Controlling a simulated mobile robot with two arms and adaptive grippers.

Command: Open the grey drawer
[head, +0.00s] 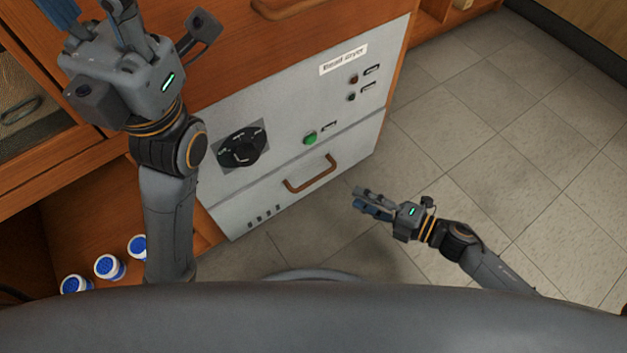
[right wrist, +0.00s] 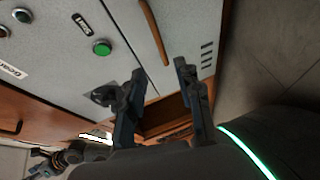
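The grey drawer (head: 265,190) is the lowest front of the grey panel unit, with a brown bar handle (head: 311,176). Its front looks flush with the panel above, so it appears closed. In the right wrist view the handle (right wrist: 153,32) lies beyond my fingertips. My right gripper (head: 360,198) is to the right of the drawer in the head view, apart from the handle. Its fingers stand apart and empty in the right wrist view (right wrist: 160,84). My left gripper (head: 90,12) is raised at upper left, fingers spread, tips partly cut off by the frame.
Above the drawer, the panel has a black dial (head: 242,147), a green button (head: 310,138) and a label (head: 343,60). Several blue-lidded jars (head: 109,267) stand on the low shelf at left. Tiled floor (head: 480,130) to the right is clear.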

